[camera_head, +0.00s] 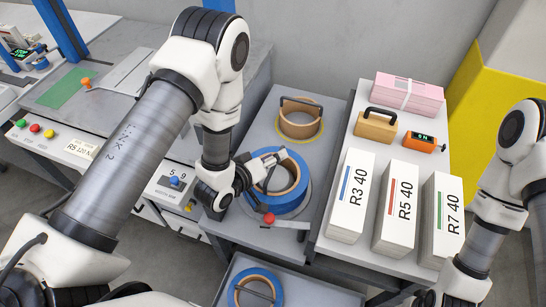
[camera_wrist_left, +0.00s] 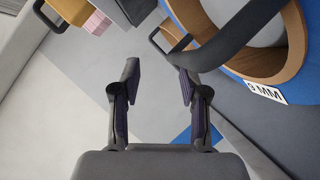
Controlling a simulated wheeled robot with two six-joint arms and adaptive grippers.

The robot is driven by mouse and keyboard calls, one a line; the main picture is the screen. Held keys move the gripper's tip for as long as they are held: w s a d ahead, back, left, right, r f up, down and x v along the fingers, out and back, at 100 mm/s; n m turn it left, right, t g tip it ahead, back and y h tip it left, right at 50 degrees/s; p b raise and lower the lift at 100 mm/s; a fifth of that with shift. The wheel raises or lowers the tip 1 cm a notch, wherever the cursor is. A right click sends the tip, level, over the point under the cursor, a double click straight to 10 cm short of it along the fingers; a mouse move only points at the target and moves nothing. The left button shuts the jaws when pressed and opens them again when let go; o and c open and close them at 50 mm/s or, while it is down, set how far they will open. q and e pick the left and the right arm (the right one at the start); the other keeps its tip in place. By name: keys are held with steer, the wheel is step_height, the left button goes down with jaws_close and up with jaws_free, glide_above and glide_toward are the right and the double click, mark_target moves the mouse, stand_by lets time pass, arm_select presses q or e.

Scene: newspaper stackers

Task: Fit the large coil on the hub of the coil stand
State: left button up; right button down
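A blue coil with a brown core (camera_head: 298,198) lies on a round grey base on the middle table; I cannot see a hub inside it. A dark handle bar spans its core. In the left wrist view the coil (camera_wrist_left: 300,25) fills the upper right, with a "9 MM" label and the dark handle (camera_wrist_left: 235,38) close to the right finger. My left gripper (camera_head: 262,172) is over the coil's left side. It also shows in the left wrist view (camera_wrist_left: 160,82), fingers apart, nothing between them. My right gripper (camera_head: 428,298) is only partly visible at the bottom right.
A brown ring with a handle (camera_head: 300,122) sits on a yellow-rimmed disc behind. Another blue coil (camera_head: 236,292) lies lower in front. A red knob (camera_head: 268,218) is at the coil's front edge. White boxes (camera_head: 397,205) stand on the right table.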

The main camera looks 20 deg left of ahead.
arm_select(q)
steer(key=shift+s, duration=0.3)
steer(key=v, duration=0.7)
steer(key=shift+a+r, duration=0.1)
